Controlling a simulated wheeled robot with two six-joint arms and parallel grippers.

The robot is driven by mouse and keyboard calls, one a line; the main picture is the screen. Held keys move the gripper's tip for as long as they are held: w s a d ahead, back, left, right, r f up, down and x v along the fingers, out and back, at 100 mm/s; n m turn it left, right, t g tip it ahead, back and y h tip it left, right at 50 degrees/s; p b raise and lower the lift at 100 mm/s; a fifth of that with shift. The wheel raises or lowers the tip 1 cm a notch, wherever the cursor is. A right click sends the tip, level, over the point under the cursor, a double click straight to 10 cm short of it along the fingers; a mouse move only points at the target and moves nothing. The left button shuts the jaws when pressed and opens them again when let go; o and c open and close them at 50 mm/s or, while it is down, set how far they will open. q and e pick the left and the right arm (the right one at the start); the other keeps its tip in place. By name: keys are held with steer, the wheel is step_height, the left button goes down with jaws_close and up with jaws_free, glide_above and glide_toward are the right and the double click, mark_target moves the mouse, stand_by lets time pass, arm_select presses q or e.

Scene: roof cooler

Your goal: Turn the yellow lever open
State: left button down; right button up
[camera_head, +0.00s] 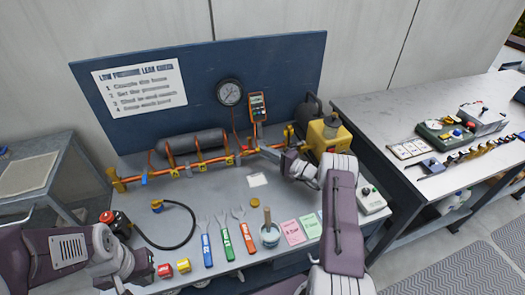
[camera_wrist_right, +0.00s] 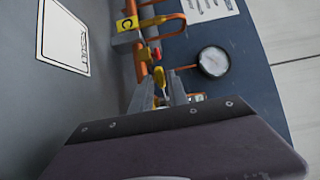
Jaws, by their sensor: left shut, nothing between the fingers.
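A yellow lever (camera_wrist_right: 159,77) on the orange pipe is in the middle of the right wrist view, close to a red part of the pipe. My right gripper (camera_wrist_right: 160,92) has one finger on each side of it; the fingers look apart, and I cannot tell whether they touch it. In the head view my right gripper (camera_head: 264,150) is at the right part of the orange pipe (camera_head: 215,161), and it hides most of the lever there. My left gripper (camera_head: 122,287) is at the bottom left edge, shut and away from the pipe.
A blue backboard (camera_head: 205,75) with a gauge (camera_head: 229,92) and an orange meter (camera_head: 257,106) stands behind the pipe. A grey cylinder (camera_head: 190,142) lies along it. A yellow machine (camera_head: 328,135) stands right.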

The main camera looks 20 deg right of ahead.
steer(key=shift+x, duration=0.95)
jaws_close()
